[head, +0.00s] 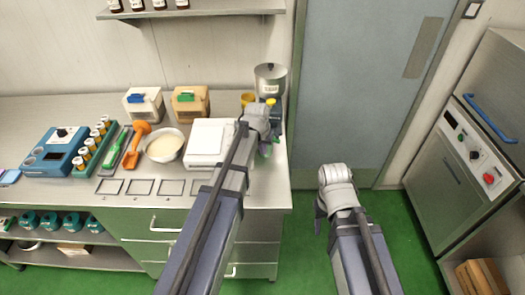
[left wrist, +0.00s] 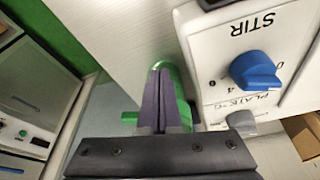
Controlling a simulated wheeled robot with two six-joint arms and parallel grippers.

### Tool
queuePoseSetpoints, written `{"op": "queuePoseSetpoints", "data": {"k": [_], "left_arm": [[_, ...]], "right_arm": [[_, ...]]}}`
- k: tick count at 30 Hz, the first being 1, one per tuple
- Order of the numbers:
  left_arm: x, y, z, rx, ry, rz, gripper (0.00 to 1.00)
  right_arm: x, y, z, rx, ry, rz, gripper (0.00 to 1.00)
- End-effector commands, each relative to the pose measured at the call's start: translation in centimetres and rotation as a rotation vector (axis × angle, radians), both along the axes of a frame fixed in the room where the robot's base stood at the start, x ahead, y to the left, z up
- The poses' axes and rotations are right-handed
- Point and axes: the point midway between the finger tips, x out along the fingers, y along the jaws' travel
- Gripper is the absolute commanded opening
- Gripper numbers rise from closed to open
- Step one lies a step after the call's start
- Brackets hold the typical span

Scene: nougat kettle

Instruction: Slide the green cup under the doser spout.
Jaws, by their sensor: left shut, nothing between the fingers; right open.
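The green cup (left wrist: 183,105) shows in the left wrist view right at my left gripper (left wrist: 160,72), partly hidden behind its fingers. The fingers are shut with nothing between them; whether they touch the cup I cannot tell. In the head view my left gripper (head: 264,142) is low at the counter's right end, and only slivers of the green cup (head: 276,139) show beside it. The doser's metal hopper (head: 270,78) stands just behind the gripper. Its spout is hidden by my arm. My right gripper (head: 321,212) is open and empty over the floor.
A white device (head: 208,145) stands left of my left gripper. A white panel marked STIR with a blue knob (left wrist: 255,71) is close beside the cup.

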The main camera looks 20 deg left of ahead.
Motion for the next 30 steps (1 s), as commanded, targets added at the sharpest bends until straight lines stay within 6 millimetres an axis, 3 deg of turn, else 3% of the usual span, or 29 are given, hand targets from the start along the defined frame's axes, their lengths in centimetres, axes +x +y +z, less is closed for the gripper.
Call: {"op": "queuePoseSetpoints", "data": {"k": [6, 17, 23, 30], "left_arm": [[3.4, 0.0, 0.0, 0.0, -0.001, 0.0, 0.0], [3.1, 0.0, 0.0, 0.0, -0.001, 0.0, 0.0], [2.2, -0.1, 0.0, 0.0, -0.001, 0.0, 0.0], [-1.1, -0.3, 0.0, 0.0, -0.001, 0.0, 0.0]], "right_arm": [[0.0, 0.0, 0.0, 0.0, 0.0, 0.0, 0.5], [0.0, 0.0, 0.0, 0.0, 0.0, 0.0, 0.5], [0.0, 0.0, 0.0, 0.0, 0.0, 0.0, 0.5], [0.0, 0.0, 0.0, 0.0, 0.0, 0.0, 0.5]]}}
